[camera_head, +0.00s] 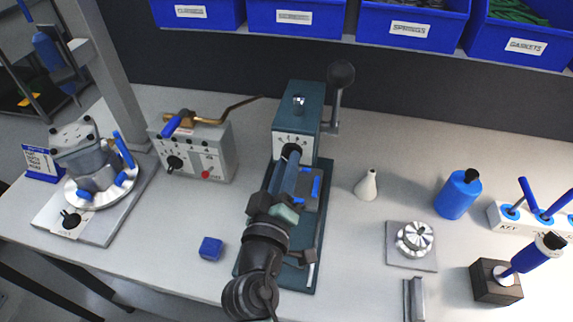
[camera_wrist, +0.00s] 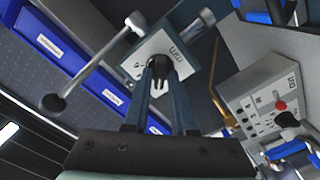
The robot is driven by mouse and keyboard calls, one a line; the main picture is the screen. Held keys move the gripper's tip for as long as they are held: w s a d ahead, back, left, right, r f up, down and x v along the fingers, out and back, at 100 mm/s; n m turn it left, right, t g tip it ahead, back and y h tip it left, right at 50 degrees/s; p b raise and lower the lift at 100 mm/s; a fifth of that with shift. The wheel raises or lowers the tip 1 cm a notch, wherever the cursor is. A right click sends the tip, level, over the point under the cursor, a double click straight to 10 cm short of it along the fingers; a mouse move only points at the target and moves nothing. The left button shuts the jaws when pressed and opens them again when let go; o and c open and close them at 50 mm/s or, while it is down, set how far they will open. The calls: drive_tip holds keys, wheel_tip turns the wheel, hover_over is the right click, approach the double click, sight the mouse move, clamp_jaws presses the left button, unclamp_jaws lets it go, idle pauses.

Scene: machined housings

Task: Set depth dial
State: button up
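The pointer's setting is not readable.
The press has a lever with a black ball (camera_head: 341,74) at right and a vise with blue jaws (camera_head: 311,188) below. A grey control box (camera_head: 208,150) and a rotary fixture (camera_head: 98,180) stand left. A blue block (camera_head: 210,248), white bottle (camera_head: 367,186) and blue bottle (camera_head: 458,195) are on the bench.

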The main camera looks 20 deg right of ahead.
drive_tip(key=shift+o, duration=1.2)
drive_tip(key=shift+s, duration=0.1)
drive_tip(key=b+v, duration=0.3)
drive_tip(key=v, duration=1)
drive_tip(key=shift+b, duration=0.3)
drive_tip(key=shift+r, duration=0.1)
